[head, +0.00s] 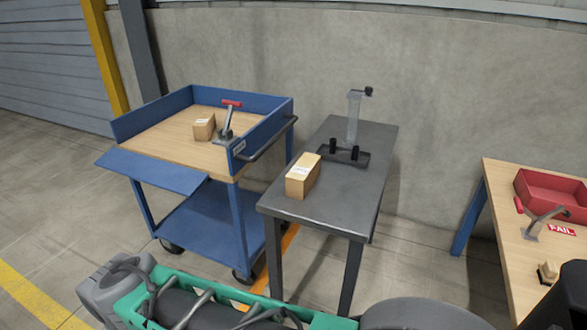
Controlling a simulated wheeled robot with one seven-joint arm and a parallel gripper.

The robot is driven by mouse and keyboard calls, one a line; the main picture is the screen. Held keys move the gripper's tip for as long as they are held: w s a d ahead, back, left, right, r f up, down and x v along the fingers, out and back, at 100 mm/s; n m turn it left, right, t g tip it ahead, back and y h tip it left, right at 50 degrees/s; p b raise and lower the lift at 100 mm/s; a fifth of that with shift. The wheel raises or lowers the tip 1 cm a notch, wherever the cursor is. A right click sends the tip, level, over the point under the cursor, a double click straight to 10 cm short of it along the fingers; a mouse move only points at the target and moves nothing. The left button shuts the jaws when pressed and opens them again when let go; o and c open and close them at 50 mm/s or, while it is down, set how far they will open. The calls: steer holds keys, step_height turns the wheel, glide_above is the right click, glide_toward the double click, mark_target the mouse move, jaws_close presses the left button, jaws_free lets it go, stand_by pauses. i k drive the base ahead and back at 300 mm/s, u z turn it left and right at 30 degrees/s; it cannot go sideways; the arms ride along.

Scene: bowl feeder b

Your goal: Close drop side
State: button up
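A blue cart (237,196) with a wooden top deck stands left of centre. Blue walls rise along the back and right of its deck. The drop side (152,171), a flat blue panel, is folded down and outward at the cart's front left, leaving that edge of the deck open. A cardboard box (204,127) and a grey lever with a red handle (230,112) are on the deck. I cannot make out my gripper in this view.
A wooden bench (500,205) at the right holds a red tray (550,203). Floor left of the cart is clear.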

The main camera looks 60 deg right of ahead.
mark_target(183, 181)
steer(key=z, duration=1.35)
steer(key=k, duration=0.5)
steer(key=u, duration=1.7)
steer(key=i, duration=1.6)
steer(key=z, duration=0.4)
